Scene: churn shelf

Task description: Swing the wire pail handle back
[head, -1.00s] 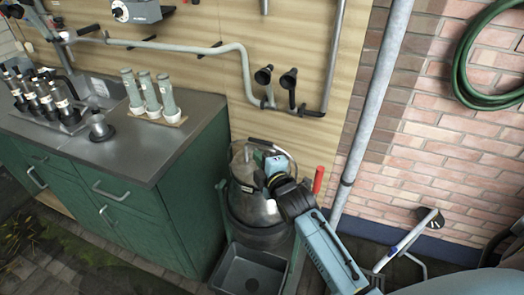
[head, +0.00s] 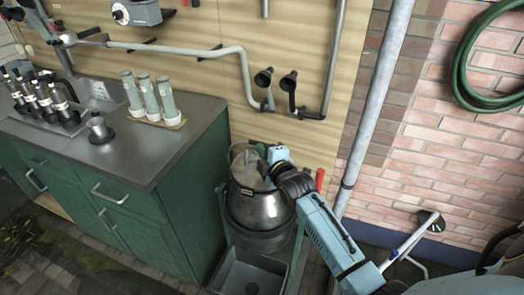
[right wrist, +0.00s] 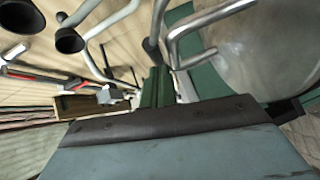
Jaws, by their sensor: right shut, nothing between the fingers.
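The shiny metal pail (head: 256,212) stands upright in a green frame beside the green cabinet in the head view. My right gripper (head: 264,154) is over the pail's top, shut and empty. My wrist hides much of the rim on the right. The wire handle is mostly hidden there, and I cannot tell its exact angle. In the right wrist view the curved side of the pail (right wrist: 268,45) fills the upper right, with a bent metal bar (right wrist: 190,38) beside it. My left gripper is not in view.
A grey tray (head: 250,281) sits on the ground below the pail. The green cabinet (head: 168,222) stands close on the left. A grey vertical pipe (head: 372,95) and brick wall are on the right. Pipework (head: 243,65) with black cups hangs above.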

